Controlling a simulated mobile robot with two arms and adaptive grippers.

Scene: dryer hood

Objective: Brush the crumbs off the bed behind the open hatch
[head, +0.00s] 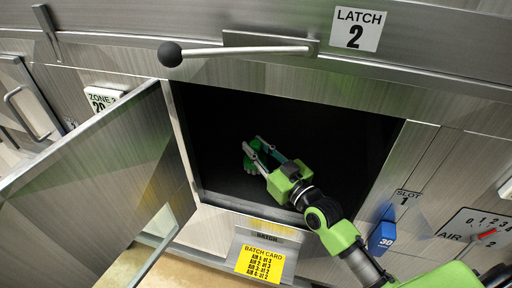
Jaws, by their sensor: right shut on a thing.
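The hatch door (105,185) stands swung open to the left. Behind it the opening shows a dark bed (300,120); no crumbs can be made out on its black surface. My right gripper (254,150) reaches through the opening from the lower right. It is shut on a green brush (249,165), which shows at the fingertips inside the hatch. I cannot tell whether the brush touches the bed. My left gripper is not in view.
The frame's lower sill and right edge lie close to my right arm. Above is a latch lever with a black ball (170,54) beside a "LATCH 2" label (356,29). A yellow batch card (261,262) hangs below; a blue tag (382,236) and an AIR dial (478,233) are right.

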